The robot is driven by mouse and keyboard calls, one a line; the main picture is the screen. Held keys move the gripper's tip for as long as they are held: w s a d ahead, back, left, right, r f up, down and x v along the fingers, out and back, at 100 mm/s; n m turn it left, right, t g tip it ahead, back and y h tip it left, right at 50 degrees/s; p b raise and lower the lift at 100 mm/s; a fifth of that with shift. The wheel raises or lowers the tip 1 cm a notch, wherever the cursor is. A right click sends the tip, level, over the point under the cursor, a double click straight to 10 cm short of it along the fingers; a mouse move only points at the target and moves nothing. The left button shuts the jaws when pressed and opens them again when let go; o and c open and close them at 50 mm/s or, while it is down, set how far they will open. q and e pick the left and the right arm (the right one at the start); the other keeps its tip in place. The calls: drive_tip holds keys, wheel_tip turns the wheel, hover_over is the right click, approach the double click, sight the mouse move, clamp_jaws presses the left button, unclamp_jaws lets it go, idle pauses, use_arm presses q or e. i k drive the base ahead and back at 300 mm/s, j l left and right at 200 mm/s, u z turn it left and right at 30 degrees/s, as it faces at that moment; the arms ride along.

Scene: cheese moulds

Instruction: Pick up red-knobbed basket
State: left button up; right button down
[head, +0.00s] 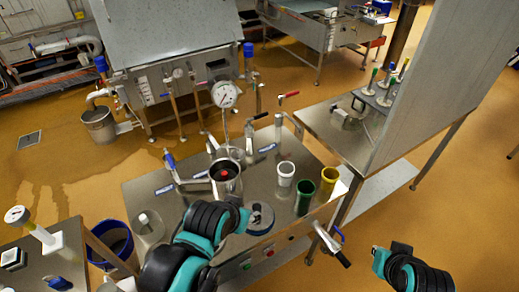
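A red knob (224,174) shows on a dark round top inside a clear or metal cylinder (228,190), upright near the middle of the steel bench. I take this as the red-knobbed basket; its lower part is hidden by the cylinder wall. My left gripper (238,218), black and teal, is in front of and below the cylinder, apart from it in the picture; I cannot make out its fingers. My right gripper (390,258) is over the floor at the lower right, well away from the basket, with its fingers also unclear.
White (286,174), green (305,197) and yellow (328,184) cups stand right of the basket. A round dish (260,219) is beside my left gripper. A dial gauge (225,94) rises behind. A tall grey panel (433,80) stands at the right.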

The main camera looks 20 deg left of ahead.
sight(225, 174)
drive_tip(key=i+l+u, duration=0.15)
drive_tip(key=l, duration=0.2)
drive_tip(key=i+l+u, duration=0.15)
drive_tip(key=l, duration=0.3)
drive_tip(key=i+u, duration=0.1)
drive_tip(key=u, duration=1.25)
drive_tip(key=i+j+z, duration=0.2)
drive_tip(key=j+z, duration=0.2)
drive_tip(key=j, duration=0.2)
drive_tip(key=i, duration=0.05)
